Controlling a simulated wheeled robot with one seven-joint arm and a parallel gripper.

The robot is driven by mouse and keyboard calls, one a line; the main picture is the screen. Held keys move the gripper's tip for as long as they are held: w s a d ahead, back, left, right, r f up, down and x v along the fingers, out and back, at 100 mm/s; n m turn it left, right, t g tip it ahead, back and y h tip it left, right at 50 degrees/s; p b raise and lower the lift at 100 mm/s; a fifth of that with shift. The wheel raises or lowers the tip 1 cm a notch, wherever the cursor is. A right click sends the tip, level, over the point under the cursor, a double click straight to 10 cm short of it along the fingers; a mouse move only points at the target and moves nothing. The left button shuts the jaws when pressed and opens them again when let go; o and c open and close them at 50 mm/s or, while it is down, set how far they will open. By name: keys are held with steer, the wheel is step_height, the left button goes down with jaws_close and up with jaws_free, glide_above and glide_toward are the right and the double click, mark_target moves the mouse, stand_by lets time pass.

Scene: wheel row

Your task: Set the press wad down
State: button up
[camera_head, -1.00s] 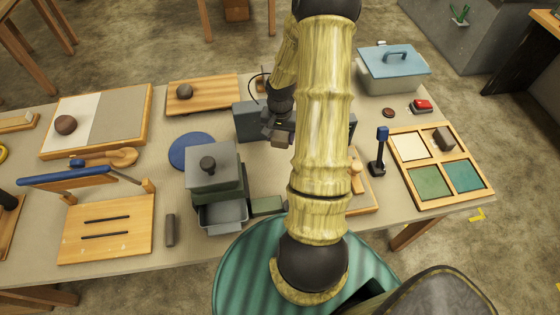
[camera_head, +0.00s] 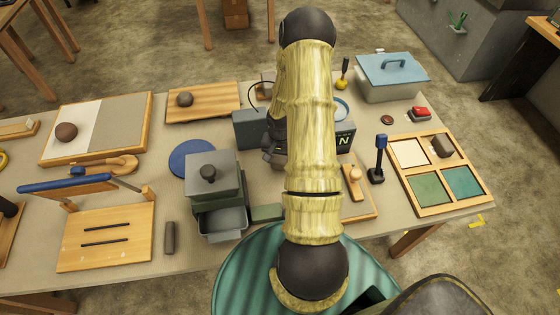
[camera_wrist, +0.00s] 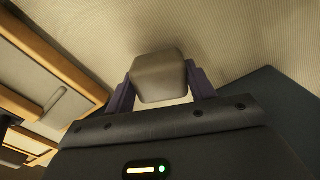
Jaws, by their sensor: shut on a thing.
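The press wad (camera_wrist: 158,77) is a small grey-beige block with rounded edges. In the wrist view my gripper (camera_wrist: 159,82) is shut on it, with one purple finger at each side. The bare tabletop cloth (camera_wrist: 230,30) shows beyond the wad. I cannot tell whether the wad touches it. In the head view my arm hides most of the gripper and the wad; only dark wrist parts show left of the arm, near the table's middle.
A grey-green press-like stack (camera_head: 212,172) with an open drawer stands left of my arm. A grey box (camera_head: 250,128) is behind it. A weighing device marked N (camera_head: 343,141) and a wooden board with a knobbed tool (camera_head: 353,184) are to the right.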

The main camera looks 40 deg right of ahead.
mark_target(280, 158)
steer(key=shift+f, duration=0.9)
steer(key=shift+f, duration=0.2)
steer(key=o, duration=1.2)
steer(key=shift+c, duration=0.2)
step_height(280, 158, up, 12)
steer(key=shift+r+b, duration=0.2)
steer(key=shift+b, duration=0.2)
